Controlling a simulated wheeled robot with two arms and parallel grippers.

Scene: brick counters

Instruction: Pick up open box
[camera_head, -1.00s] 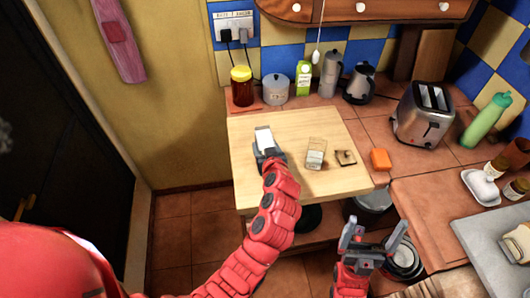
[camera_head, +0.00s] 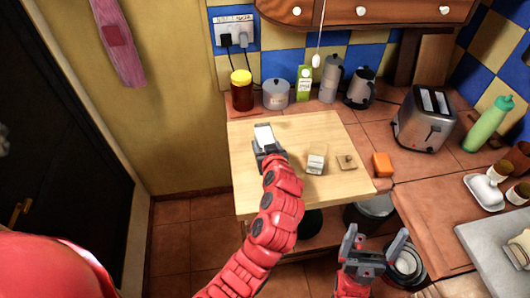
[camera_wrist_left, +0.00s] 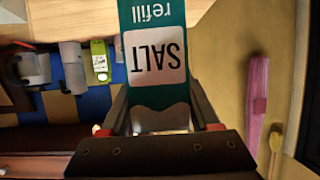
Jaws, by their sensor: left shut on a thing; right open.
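My left gripper (camera_head: 268,150) is shut on a box (camera_head: 264,133) over the left part of the wooden board (camera_head: 248,192). In the left wrist view the box (camera_wrist_left: 155,15) is teal with a white label reading "SALT refill", upside down in the picture, between the fingers (camera_wrist_left: 158,105). In the head view only its pale top part shows; whether its top is open I cannot tell. My right gripper (camera_head: 373,245) is open and empty in front of the board's right front corner.
A small clear-and-white container (camera_head: 315,162) and a flat square piece (camera_head: 347,161) sit on the board, right of my left gripper. An orange block (camera_head: 382,164) lies past the board's right edge. A toaster (camera_head: 424,118), a jar (camera_head: 241,92) and several kitchen items stand behind.

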